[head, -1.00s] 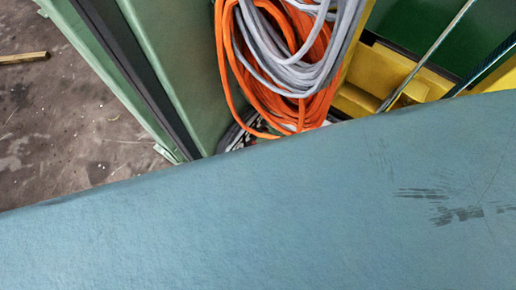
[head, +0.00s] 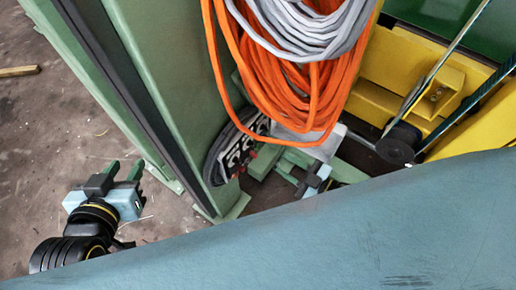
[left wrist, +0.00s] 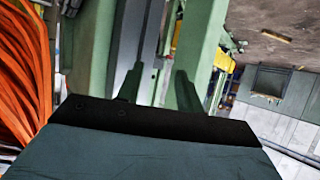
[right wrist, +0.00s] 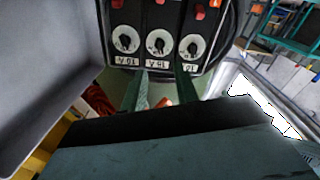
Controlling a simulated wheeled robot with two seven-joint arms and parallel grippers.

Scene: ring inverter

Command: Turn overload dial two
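A dark panel with three round white dials in a row shows in the right wrist view. The middle dial (right wrist: 158,42) has a dark knob and a label below it; the left dial (right wrist: 126,40) and right dial (right wrist: 191,47) flank it. The panel (head: 238,150) also shows in the head view, partly behind cables. My right gripper (right wrist: 161,85) is just below the dials in its wrist view, fingers apart and empty, not visibly touching a dial. My left gripper (head: 119,172) is over the floor at the left, open and empty, away from the panel.
Orange cables (head: 325,95) and grey cables (head: 300,30) hang beside the panel. A green post (head: 165,90) stands left of it, and a yellow frame (head: 400,70) right. A blue surface covers the lower head view. Floor at the left is open.

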